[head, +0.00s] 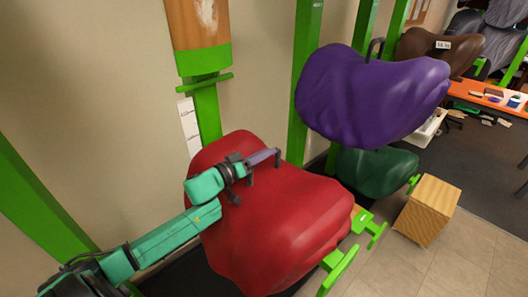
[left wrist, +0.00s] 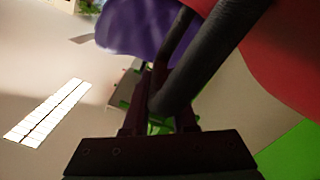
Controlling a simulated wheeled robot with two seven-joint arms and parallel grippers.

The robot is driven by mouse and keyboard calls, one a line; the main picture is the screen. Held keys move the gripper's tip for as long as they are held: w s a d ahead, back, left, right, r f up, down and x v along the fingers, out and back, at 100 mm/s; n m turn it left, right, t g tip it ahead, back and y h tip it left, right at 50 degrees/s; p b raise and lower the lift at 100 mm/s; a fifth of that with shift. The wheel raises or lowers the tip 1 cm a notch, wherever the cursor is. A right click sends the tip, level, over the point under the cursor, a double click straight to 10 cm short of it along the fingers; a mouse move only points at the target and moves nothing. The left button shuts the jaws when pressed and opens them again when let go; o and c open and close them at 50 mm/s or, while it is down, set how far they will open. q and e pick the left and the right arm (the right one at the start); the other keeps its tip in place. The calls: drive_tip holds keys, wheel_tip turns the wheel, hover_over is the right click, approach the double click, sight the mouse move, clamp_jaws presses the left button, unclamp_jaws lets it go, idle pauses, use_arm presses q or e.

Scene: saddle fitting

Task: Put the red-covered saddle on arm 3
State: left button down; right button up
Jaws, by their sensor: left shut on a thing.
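The red-covered saddle (head: 290,215) fills the middle of the head view, and its red cover (left wrist: 285,50) shows at the upper right of the left wrist view. My left gripper (head: 245,166) is over the saddle's top, shut on its dark handle (head: 264,157). The handle (left wrist: 205,60) runs between the fingers (left wrist: 160,112) in the left wrist view. Green arm ends (head: 340,268) stick out below the saddle at its right. I cannot tell which is arm 3, or whether the saddle rests on one. My right gripper is not in view.
A purple saddle (head: 370,95) hangs close behind to the right, above a dark green saddle (head: 378,172). A brown saddle (head: 435,50) is farther back. A wooden block (head: 428,208) stands on the tiled floor. Green posts (head: 305,80) line the wall. A white label strip (head: 189,126) hangs at the left.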

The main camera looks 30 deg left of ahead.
use_arm(q)
drive_tip(key=shift+a+f, duration=0.1)
drive_tip(key=shift+a, duration=0.05)
drive_tip(key=c, duration=0.6)
unclamp_jaws()
drive_tip(key=shift+c, duration=0.2)
drive_tip(key=shift+d, duration=0.2)
